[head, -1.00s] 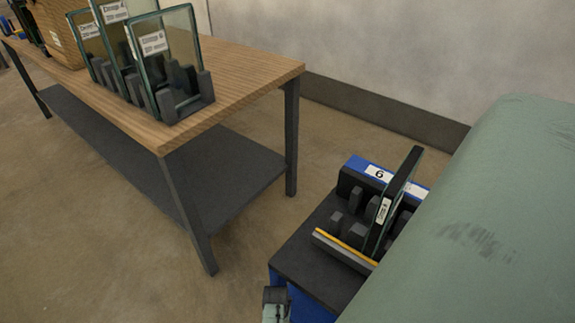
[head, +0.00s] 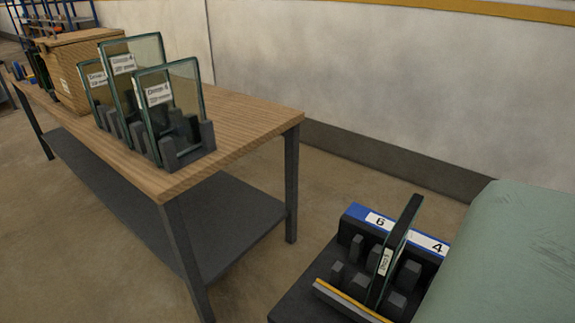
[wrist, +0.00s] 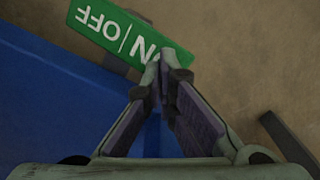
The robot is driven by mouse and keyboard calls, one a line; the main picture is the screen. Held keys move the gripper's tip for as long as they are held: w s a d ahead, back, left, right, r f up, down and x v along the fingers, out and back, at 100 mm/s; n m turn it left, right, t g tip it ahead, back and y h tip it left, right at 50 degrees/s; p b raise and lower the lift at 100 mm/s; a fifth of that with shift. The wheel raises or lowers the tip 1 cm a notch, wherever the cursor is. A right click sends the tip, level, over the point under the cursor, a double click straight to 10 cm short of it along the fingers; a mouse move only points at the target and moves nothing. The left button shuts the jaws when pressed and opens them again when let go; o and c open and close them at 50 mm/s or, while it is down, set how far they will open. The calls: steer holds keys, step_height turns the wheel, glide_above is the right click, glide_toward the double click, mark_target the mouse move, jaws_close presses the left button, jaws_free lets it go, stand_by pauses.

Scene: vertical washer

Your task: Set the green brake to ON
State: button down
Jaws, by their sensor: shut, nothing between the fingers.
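The green brake (wrist: 103,24) shows in the wrist view at the top, a flat plate with white OFF and ON lettering that appears upside down. It juts from beside a blue body (wrist: 50,100). My gripper (wrist: 165,58) is shut and empty. Its fingertips overlap the ON end of the plate and hide part of that word; I cannot tell whether they touch it. The brake's position is not clear from this view. In the head view neither the brake nor my fingers show.
A dark rack (head: 300,285) with a blue strip numbered 6 and 4 holds an upright glass pane (head: 398,245). A wooden-topped table (head: 245,120) with glass panes in holders (head: 180,90) stands to the left. Bare floor (head: 265,280) lies between them.

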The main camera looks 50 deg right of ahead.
steer(key=shift+f+b, duration=1.15)
steer(key=shift+f, duration=0.4)
stand_by(0.8)
step_height(320, 180, up, 7)
steer(key=p, duration=0.7)
steer(key=shift+r, duration=0.1)
steer(key=shift+s, duration=0.1)
stand_by(0.5)
